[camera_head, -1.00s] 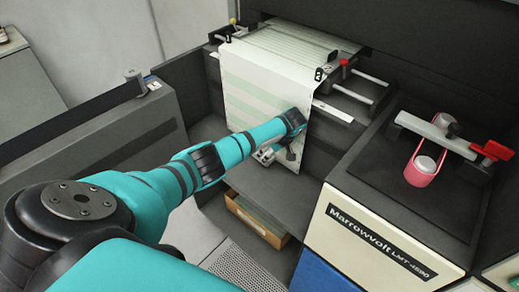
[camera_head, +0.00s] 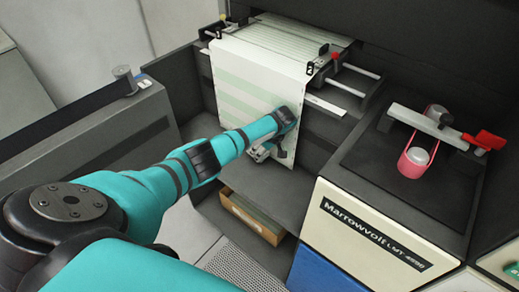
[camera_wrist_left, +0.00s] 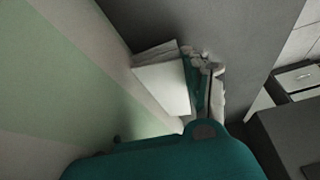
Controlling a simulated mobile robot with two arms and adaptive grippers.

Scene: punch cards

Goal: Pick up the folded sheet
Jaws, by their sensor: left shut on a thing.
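A white folded sheet (camera_wrist_left: 165,84) shows in the left wrist view as stacked pale layers beside my left gripper (camera_wrist_left: 207,75). The gripper is shut on its edge. In the head view my left gripper (camera_head: 262,152) is in front of the lower part of a hanging paper web (camera_head: 245,72) with pale green bands. The folded sheet cannot be made out there, as the wrist and fingers cover that area. The banded paper fills the left of the wrist view. My right gripper is out of view.
The paper hangs from a printer mechanism (camera_head: 290,36) with rails at its right. Below are a dark shelf (camera_head: 265,190) and a cardboard box (camera_head: 250,218). A cream Marrowvolt machine (camera_head: 385,228) stands right, with a pink band (camera_head: 414,168) on top. A grey panel (camera_head: 95,140) stands left.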

